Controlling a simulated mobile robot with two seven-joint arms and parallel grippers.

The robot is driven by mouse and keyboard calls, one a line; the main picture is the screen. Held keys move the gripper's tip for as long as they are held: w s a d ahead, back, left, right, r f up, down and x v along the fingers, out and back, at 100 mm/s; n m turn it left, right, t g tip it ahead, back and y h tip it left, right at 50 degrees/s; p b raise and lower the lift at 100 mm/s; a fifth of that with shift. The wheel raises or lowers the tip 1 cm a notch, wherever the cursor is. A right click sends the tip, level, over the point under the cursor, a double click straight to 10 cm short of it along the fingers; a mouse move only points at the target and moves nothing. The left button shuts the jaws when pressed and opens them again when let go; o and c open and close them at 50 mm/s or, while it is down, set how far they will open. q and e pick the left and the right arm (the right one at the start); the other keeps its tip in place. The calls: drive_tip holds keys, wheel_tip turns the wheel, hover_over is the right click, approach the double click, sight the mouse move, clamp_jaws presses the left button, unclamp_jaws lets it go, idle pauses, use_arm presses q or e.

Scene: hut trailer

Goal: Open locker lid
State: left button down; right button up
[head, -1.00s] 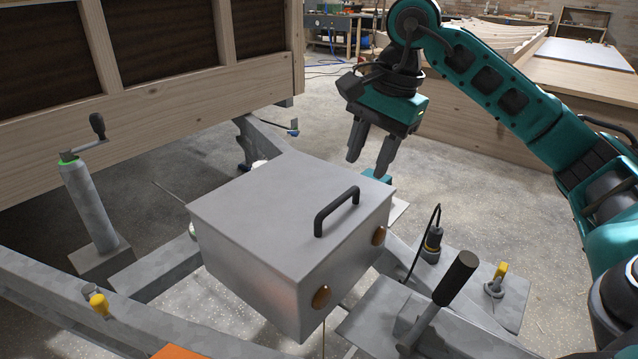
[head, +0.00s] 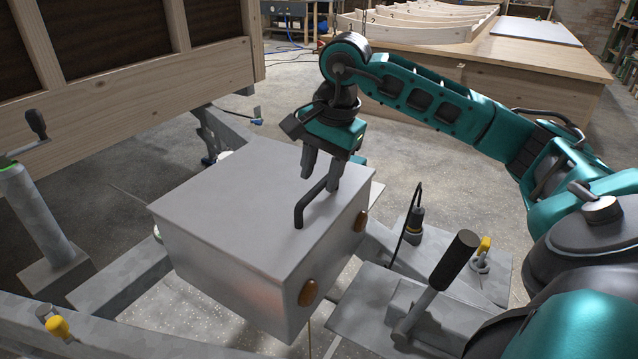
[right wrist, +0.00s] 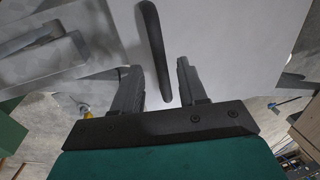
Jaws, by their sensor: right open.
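The grey metal locker (head: 240,245) sits on the trailer frame with its lid (head: 235,195) shut. A black bar handle (head: 312,203) stands on the lid near its right edge; it also shows in the right wrist view (right wrist: 154,45). My right gripper (head: 320,183) is open above the handle's far end, its fingers pointing down. In the right wrist view the handle runs up from between the two fingers (right wrist: 158,78). I cannot tell whether the fingers touch it. My left gripper is not in view.
Two orange-brown round fittings (head: 310,292) are on the locker's right-hand face. A black-gripped lever (head: 436,285) and a yellow-topped fitting (head: 482,252) stand to the right. A wooden hut wall (head: 120,110) rises behind left. A jack post with a crank (head: 35,215) stands at left.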

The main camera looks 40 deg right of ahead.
drive_tip(key=shift+w+f, duration=0.2)
drive_tip(key=shift+f, duration=0.75)
clamp_jaws()
drive_tip(key=shift+r, duration=0.1)
